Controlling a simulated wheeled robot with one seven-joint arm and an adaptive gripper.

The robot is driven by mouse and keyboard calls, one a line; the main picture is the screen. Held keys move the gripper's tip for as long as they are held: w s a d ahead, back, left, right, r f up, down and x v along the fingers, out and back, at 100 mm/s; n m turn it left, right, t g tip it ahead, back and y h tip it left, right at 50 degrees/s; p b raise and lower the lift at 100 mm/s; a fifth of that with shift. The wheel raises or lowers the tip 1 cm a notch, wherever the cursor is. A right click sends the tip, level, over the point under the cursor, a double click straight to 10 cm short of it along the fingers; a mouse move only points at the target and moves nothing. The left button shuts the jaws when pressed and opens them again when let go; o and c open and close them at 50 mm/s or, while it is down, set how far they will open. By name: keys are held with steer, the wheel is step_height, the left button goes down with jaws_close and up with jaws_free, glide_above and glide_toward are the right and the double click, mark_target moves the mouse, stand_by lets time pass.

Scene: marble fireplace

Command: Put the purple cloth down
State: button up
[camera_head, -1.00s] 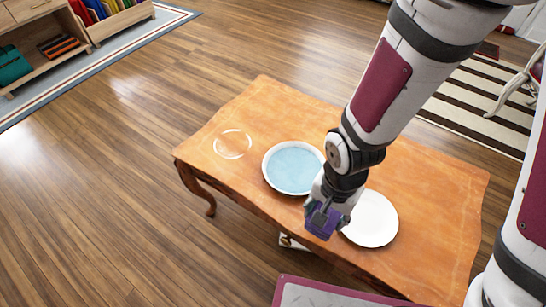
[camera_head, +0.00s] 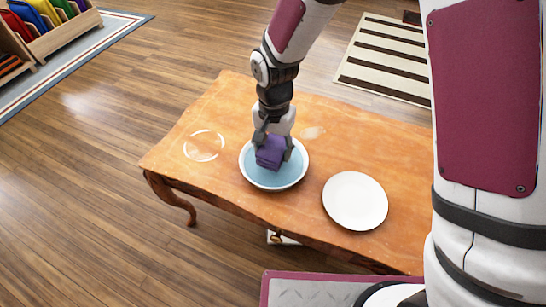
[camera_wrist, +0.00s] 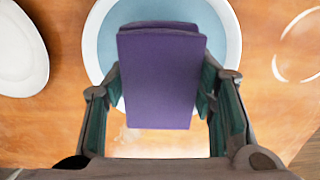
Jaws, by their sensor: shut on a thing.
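The purple cloth (camera_head: 270,152) is a folded block held in my gripper (camera_head: 272,150). In the wrist view the cloth (camera_wrist: 161,80) sits between the two fingers of my gripper (camera_wrist: 162,98), which are shut on its sides. In the head view the cloth appears over a round white-rimmed dish with a light blue inside (camera_head: 274,184). The dish also shows behind the cloth in the wrist view (camera_wrist: 228,42). I cannot tell whether the cloth touches the dish, as its far side is hidden.
A wooden table (camera_head: 310,222) bears the dish. An empty white plate (camera_head: 355,201) lies right of it, and a clear ring-like round item (camera_head: 204,146) lies left. Bare tabletop shows between these and near the left corner. A striped rug (camera_head: 388,60) lies beyond.

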mark_target(273, 146)
steer(key=shift+w+f, duration=0.1)
steer(key=shift+w, duration=0.05)
steer(key=shift+f+b, duration=1)
steer(key=shift+f, duration=0.65)
steer(key=shift+f, duration=0.15)
steer(key=o, duration=1)
step_height(273, 146, up, 11)
steer(key=p, duration=0.4)
steer(key=shift+r+p, duration=0.35)
steer(key=shift+r, duration=0.3)
